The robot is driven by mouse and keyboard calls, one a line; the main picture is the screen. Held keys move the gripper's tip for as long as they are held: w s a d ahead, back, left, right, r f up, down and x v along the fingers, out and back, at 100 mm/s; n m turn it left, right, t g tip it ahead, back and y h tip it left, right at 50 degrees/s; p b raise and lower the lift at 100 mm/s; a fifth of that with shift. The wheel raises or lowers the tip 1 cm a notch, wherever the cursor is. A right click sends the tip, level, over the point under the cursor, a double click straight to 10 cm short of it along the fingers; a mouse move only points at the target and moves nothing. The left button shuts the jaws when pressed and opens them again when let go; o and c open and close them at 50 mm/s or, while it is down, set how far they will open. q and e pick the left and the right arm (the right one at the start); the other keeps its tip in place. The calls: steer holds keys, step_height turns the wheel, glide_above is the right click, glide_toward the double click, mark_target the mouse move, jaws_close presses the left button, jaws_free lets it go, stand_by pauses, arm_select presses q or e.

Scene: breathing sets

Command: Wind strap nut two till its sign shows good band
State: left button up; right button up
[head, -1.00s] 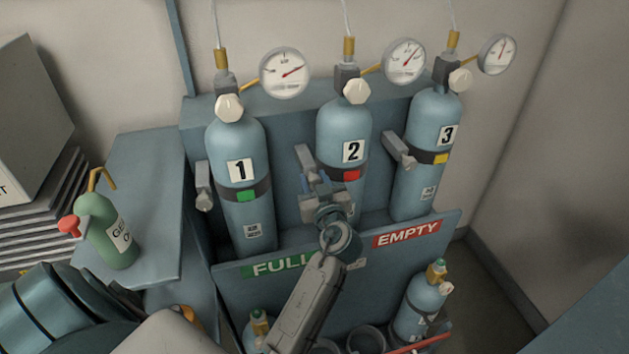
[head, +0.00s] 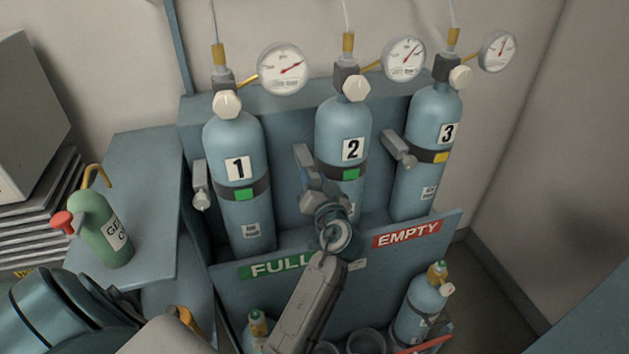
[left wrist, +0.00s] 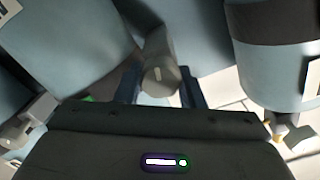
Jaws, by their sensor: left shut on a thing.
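Cylinder 2 (head: 343,120) stands upright in the middle of the rack, held by a dark strap. The sign on its strap (head: 351,174) is green. My left gripper (head: 318,188) is at the left side of this strap, in front of its grey bracket (head: 304,158). In the left wrist view, strap nut two (left wrist: 160,82) sits between the two fingers, and the gripper is shut on it. The head view hides the nut behind the gripper. My right gripper is not in view.
Cylinder 1 (head: 232,140) with a green sign stands left, and cylinder 3 (head: 434,110) with a yellow sign stands right. The rack's front panel (head: 225,272) carries FULL and EMPTY labels. A green bottle (head: 100,235) stands on the left ledge.

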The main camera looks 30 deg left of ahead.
arm_select(q)
steer(key=shift+m, duration=0.9)
steer(key=o, duration=0.7)
steer(key=shift+a, duration=0.1)
steer(key=shift+f, duration=0.1)
